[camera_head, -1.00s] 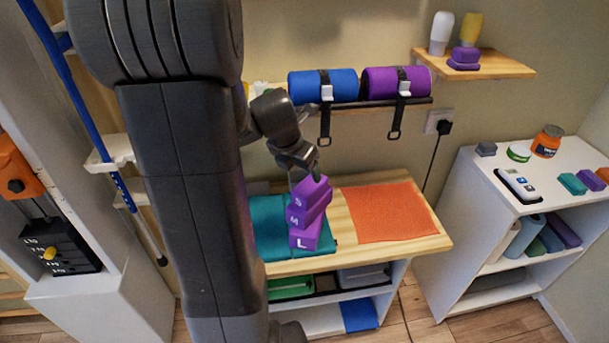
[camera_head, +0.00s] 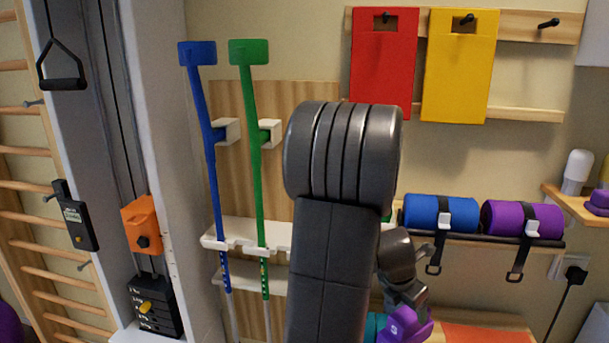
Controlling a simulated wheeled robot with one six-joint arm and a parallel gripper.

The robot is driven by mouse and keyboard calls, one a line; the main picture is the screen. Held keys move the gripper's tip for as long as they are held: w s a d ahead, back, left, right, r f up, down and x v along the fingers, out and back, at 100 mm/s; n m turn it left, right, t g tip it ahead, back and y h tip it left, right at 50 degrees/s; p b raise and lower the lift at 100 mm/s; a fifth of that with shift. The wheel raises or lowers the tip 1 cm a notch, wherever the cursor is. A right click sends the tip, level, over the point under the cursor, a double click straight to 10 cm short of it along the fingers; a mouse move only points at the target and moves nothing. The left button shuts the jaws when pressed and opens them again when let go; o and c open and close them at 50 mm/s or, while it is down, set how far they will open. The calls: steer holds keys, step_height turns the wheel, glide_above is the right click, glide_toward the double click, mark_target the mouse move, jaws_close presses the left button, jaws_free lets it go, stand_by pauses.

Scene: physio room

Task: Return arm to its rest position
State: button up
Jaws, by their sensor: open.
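My arm (camera_head: 335,240) stands upright in the middle of the head view. My gripper (camera_head: 408,298) is at the lower right of the arm, above the bench; it is small and partly hidden by the arm's own links. A purple block (camera_head: 404,326) shows just below it, cut off by the bottom edge of the view. I cannot tell from this view how much space lies between the gripper and the block.
A blue roll (camera_head: 427,212) and a purple roll (camera_head: 508,218) are strapped on a rail right of my arm. A blue crutch (camera_head: 210,150) and a green crutch (camera_head: 254,150) hang at left. Red (camera_head: 383,70) and yellow (camera_head: 459,75) boards hang above. The orange mat (camera_head: 485,334) is mostly cut off.

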mark_target(411, 311)
steer(key=b+x, duration=0.1)
steer(key=x, duration=0.6)
steer(key=shift+w+r+p, duration=0.1)
steer(key=shift+r+p, duration=0.25)
steer(key=shift+r, duration=0.35)
steer(key=shift+a+r, duration=0.1)
steer(key=shift+r, duration=0.65)
